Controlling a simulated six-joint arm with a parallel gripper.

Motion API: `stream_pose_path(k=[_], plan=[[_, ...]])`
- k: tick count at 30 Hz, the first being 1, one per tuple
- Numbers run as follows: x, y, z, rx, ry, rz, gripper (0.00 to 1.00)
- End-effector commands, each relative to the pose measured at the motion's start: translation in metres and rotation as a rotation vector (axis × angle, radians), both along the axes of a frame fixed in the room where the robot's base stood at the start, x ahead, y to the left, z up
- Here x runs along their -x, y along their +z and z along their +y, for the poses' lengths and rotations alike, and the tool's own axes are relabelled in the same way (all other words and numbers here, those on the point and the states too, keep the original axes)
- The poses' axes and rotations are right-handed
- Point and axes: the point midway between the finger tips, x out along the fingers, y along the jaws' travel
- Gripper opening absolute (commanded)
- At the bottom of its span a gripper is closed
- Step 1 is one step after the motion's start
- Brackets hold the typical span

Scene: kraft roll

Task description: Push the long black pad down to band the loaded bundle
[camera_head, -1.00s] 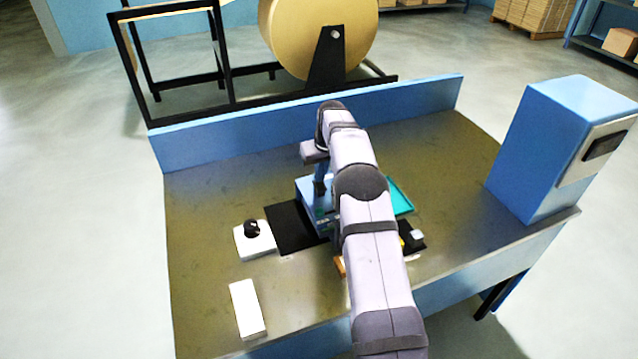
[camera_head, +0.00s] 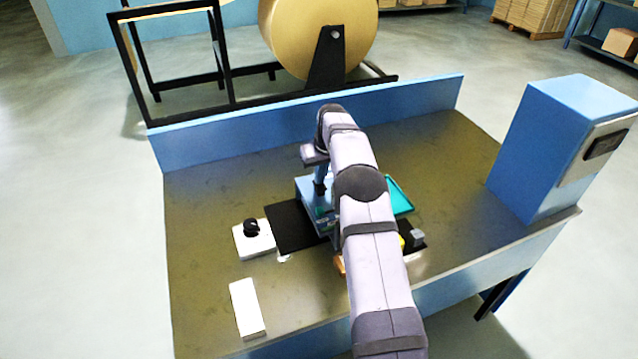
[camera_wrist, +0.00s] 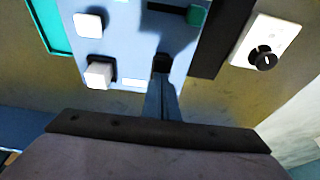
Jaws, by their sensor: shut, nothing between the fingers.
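A blue machine (camera_head: 308,190) stands mid-table, partly hidden behind my arm. In the wrist view its blue-grey face (camera_wrist: 125,45) carries a flat white square pad (camera_wrist: 88,25), a raised white block (camera_wrist: 98,75), and a dark slot with a green tab (camera_wrist: 196,15). My gripper (camera_wrist: 162,76) is shut and empty, pointing at this face; it also shows in the head view (camera_head: 320,187). A small dark patch lies at its tips; I cannot tell whether it is the black pad or the fingertips, nor whether they touch. No bundle can be made out.
A black strip (camera_head: 292,228) lies left of the machine, beside a white box with a black knob (camera_head: 254,239). A white block (camera_head: 247,308) lies at the front left. A teal tray (camera_head: 401,196) is right of my arm. A tall blue cabinet (camera_head: 545,150) stands at the right edge.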

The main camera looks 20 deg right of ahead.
Motion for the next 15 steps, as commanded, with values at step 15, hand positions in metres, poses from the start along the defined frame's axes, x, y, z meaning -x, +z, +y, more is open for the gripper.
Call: stream_pose_path(k=[15], plan=[[0.001, -0.017, 0.000, -0.001, 0.000, 0.003, 0.00]])
